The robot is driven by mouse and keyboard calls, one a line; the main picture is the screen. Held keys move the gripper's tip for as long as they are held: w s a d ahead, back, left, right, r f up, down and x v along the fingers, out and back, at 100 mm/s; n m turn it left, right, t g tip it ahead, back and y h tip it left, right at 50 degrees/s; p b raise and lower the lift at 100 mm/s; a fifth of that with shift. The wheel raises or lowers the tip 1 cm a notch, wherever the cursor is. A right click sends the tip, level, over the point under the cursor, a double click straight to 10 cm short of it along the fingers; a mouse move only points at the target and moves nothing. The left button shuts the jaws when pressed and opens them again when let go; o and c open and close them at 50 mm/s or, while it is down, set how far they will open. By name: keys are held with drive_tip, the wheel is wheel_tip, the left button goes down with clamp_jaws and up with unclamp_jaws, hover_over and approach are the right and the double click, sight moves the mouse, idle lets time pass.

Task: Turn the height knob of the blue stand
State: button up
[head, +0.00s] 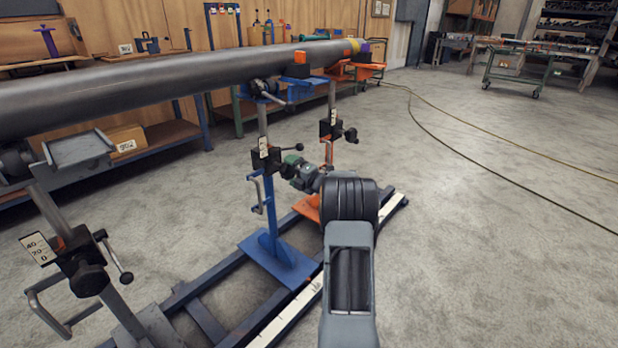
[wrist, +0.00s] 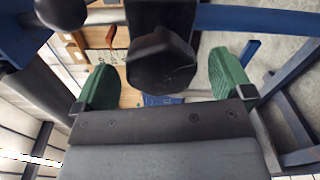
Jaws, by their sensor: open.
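The blue stand (head: 278,262) is upright beneath the pipe, with a black clamp block (head: 266,159) and white scale on its post. My gripper (head: 297,166) is at this block, its green fingers open. In the wrist view, the black height knob (wrist: 162,62) sits between the two spread fingers of my gripper (wrist: 166,82), with visible gaps on both sides. The blue post (wrist: 262,19) runs across the top of that view. In the head view the knob is largely hidden by my gripper.
The grey pipe (head: 150,88) runs overhead. A grey stand (head: 85,270) is at the near left and an orange stand (head: 330,125) just beyond the blue one. A floor rail (head: 290,312) runs beneath. A black ball handle (wrist: 62,12) is near my gripper.

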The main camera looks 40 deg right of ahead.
drive_tip(key=s+d+p, duration=0.1)
drive_tip(key=s+p, duration=0.1)
drive_tip(key=s, duration=0.7)
drive_tip(key=shift+s+d, duration=0.3)
drive_tip(key=shift+s, duration=0.05)
